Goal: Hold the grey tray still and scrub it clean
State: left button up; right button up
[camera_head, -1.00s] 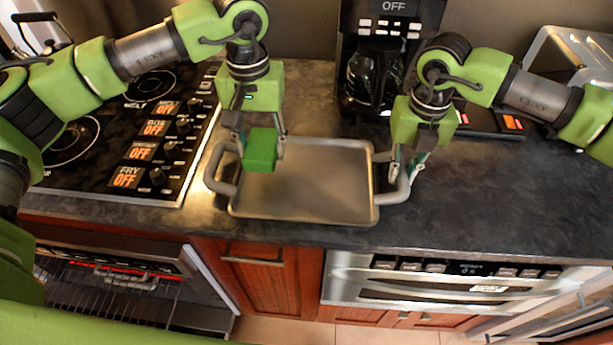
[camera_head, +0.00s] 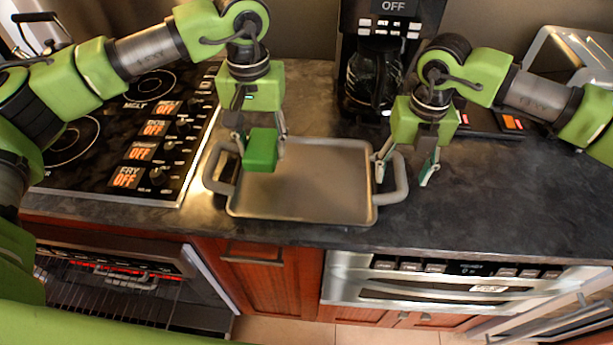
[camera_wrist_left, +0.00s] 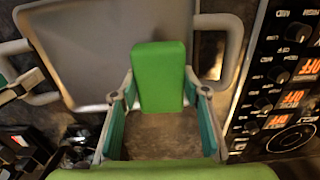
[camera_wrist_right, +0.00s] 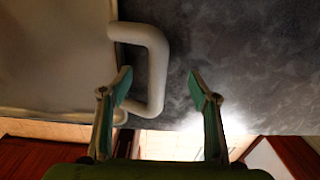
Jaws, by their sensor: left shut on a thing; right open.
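The grey tray (camera_head: 330,195) lies on the dark counter with a looped handle at each end. My left gripper (camera_head: 261,143) is shut on a green sponge-like block (camera_head: 261,153), over the tray's left part. In the left wrist view the block (camera_wrist_left: 160,75) sits upright between the fingers; whether it touches the tray I cannot tell. My right gripper (camera_head: 406,172) is open at the tray's right handle (camera_head: 400,180). In the right wrist view, the handle's outer bar (camera_wrist_right: 156,75) shows between the spread fingers (camera_wrist_right: 160,80), nearer the left finger.
A stove top (camera_head: 125,135) with several knobs is left of the tray. A coffee maker (camera_head: 375,75) stands behind it, and a toaster-like metal appliance (camera_head: 575,50) is at the back right. The counter (camera_head: 510,205) right of the tray is clear.

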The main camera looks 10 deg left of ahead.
pick_arm(q)
jog(key=shift+r, duration=0.1)
pick_arm(e)
jog(key=shift+r, duration=0.15)
pick_arm(q)
jog(key=shift+r+p, duration=1.5)
jog(key=shift+p, duration=0.05)
pick_arm(e)
jog(key=shift+r, duration=3.4)
jog(key=o, duration=0.5)
jog(key=shift+o, duration=0.2)
jog(key=shift+r, duration=0.1)
notch_tip(320, 180, up, 12)
pick_arm(q)
jog(key=shift+f, duration=0.1)
pick_arm(e)
jog(key=shift+f, duration=0.2)
